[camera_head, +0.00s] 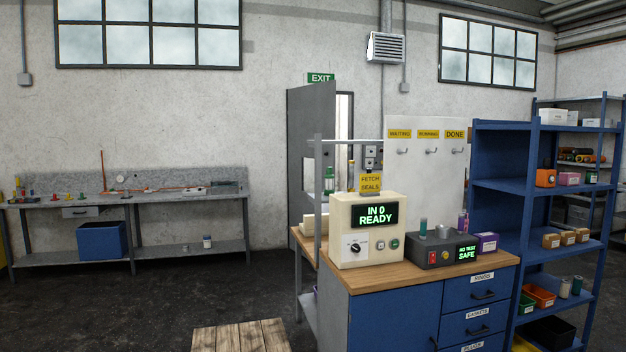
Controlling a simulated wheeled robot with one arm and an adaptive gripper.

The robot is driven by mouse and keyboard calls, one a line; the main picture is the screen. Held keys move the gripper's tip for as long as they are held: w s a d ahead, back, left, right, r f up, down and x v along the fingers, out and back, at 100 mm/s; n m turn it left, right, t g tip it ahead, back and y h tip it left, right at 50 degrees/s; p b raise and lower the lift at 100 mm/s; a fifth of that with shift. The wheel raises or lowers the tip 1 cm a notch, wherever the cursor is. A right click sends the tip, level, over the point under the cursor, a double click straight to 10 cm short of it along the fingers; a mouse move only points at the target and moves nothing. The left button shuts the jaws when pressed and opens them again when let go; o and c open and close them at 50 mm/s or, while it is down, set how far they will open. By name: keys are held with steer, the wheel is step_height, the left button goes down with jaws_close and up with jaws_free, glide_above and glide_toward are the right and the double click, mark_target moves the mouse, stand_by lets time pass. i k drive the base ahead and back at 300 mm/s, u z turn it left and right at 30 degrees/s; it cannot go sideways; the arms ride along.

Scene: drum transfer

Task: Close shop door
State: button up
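The shop door (309,120) is a tall grey panel in the back wall, under a green EXIT sign (321,77). It stands open, swung out into the room. A bright strip of the doorway (344,125) shows to its right. The lower part of the door and doorway is hidden behind the workbench and the machine on it. No handle can be made out clearly. My gripper is not in view.
A blue workbench (390,314) with a cream machine (366,229) stands in front of the door. A wooden pallet (240,337) lies at bottom centre. A grey bench (190,199) lines the left wall. Dark floor between is clear. Blue shelves (499,186) stand right.

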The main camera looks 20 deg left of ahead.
mark_target(312, 108)
steer(key=u, duration=2.3)
steer(key=i, duration=6.4)
steer(key=z, duration=1.8)
steer(key=i, duration=0.8)
